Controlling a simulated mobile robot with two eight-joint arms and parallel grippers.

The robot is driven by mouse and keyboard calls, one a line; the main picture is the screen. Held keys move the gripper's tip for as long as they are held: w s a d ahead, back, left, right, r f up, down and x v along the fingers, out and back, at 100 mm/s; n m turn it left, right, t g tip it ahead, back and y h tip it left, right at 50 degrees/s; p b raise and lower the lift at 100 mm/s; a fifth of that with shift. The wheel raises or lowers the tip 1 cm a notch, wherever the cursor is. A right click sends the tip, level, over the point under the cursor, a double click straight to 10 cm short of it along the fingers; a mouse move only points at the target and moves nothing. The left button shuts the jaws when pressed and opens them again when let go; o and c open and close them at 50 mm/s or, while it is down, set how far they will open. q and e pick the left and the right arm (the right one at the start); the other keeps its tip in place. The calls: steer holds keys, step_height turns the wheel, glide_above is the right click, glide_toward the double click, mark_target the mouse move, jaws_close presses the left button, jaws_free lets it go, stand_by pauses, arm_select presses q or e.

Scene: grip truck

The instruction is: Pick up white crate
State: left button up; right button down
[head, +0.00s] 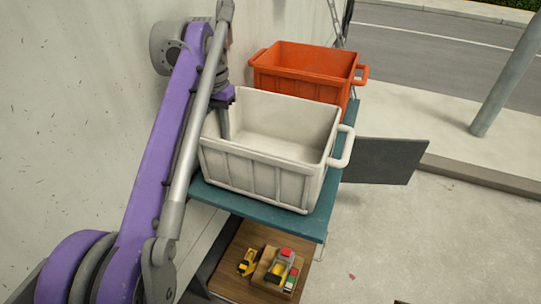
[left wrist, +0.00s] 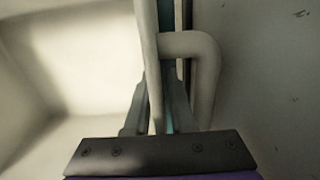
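The white crate (head: 262,165) stands upright and empty on a teal shelf, with a loop handle (head: 342,147) on its right end. My left gripper (head: 224,122) is at the crate's left end, pointing down, with one finger showing inside that wall. In the left wrist view, the fingers of my left gripper (left wrist: 158,108) straddle the crate's rim (left wrist: 150,60), near the other loop handle (left wrist: 208,75). A thin teal gap shows between the rim and the right finger, so the gripper looks open. My right gripper is out of view.
An orange crate (head: 305,72) stands just behind the white one on the teal shelf (head: 255,207). A pale wall (head: 75,100) rises close on the left. Toy trucks (head: 280,268) sit on a lower wooden shelf. The pavement at right is open.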

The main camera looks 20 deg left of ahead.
arm_select(q)
steer(key=shift+w, duration=0.1)
steer(key=shift+c, duration=1)
jaws_close()
stand_by(0.3)
